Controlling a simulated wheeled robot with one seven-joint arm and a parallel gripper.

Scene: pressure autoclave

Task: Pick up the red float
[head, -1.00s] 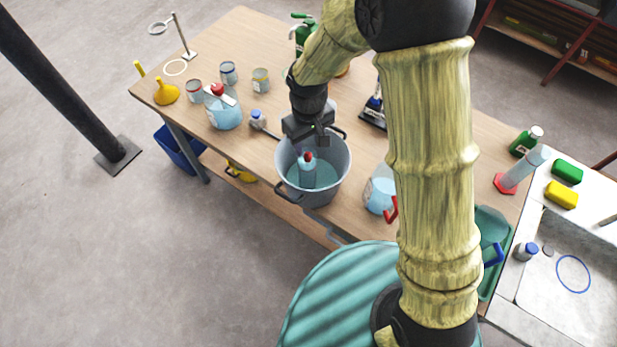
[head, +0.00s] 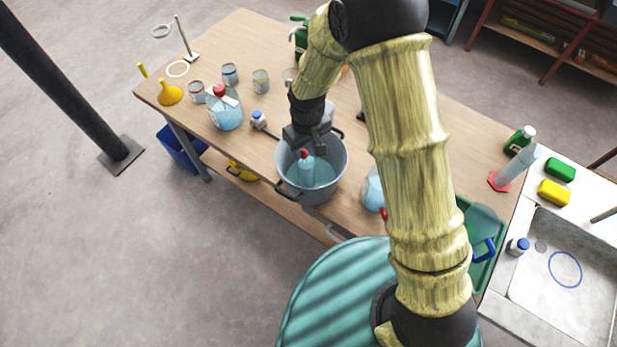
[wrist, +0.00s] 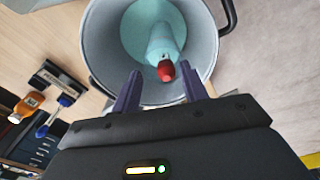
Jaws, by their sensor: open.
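The red float (head: 304,154) is a small red piece on top of a pale blue bottle-like body (head: 306,170) inside a grey metal pot (head: 338,180) holding light blue liquid. My gripper (head: 310,148) is over the far side of the pot, close above the float. In the wrist view my gripper (wrist: 160,85) has its two dark fingers spread apart with nothing held between them. The lower part of the blue body is in the liquid.
The pot stands on a wooden table with handles (head: 288,192) sticking out. A blue-liquid jug (head: 374,190) stands to its right, partly behind my arm. A flask (head: 226,112) and several cans stand to the left. A sink (head: 565,265) is at the right.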

